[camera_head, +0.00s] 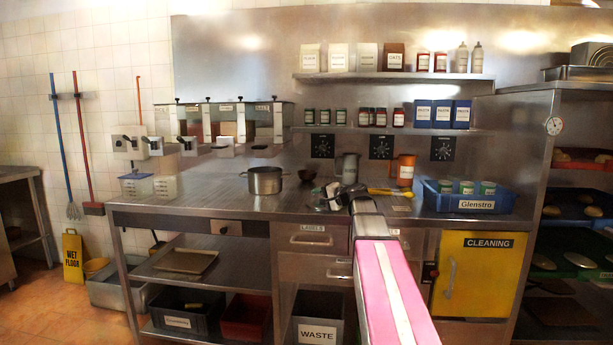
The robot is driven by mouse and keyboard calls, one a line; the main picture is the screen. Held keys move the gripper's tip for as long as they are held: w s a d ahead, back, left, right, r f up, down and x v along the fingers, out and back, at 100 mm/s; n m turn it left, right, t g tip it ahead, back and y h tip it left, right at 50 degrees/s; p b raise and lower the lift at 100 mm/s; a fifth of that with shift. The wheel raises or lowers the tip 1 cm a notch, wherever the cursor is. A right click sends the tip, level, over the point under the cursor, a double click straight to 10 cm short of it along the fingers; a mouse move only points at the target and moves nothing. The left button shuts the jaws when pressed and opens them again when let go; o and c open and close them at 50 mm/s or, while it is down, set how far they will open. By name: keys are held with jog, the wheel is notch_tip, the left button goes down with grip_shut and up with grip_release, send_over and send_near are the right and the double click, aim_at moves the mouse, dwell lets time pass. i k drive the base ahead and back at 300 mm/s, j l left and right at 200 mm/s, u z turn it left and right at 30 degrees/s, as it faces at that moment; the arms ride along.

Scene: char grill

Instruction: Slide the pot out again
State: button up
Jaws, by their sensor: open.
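A metal pot (265,183) stands upright on the steel counter (222,203), left of centre, with its open top showing. The wall dispensers (230,125) hang behind it and to its left. My gripper (328,198) is over the counter to the right of the pot, apart from it in the picture. It is open, and I see nothing held in it. My pink and grey arm reaches in from the lower right and hides part of the counter behind it.
A small dark bowl (306,188) sits right of the pot. A grey jug (347,168), an orange jug (404,171) and a blue crate (463,201) stand further right. Clear plastic tubs (137,185) stand at the left end. Counter left of the pot is mostly clear.

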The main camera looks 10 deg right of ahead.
aim_at(262, 180)
jog(key=i, duration=1)
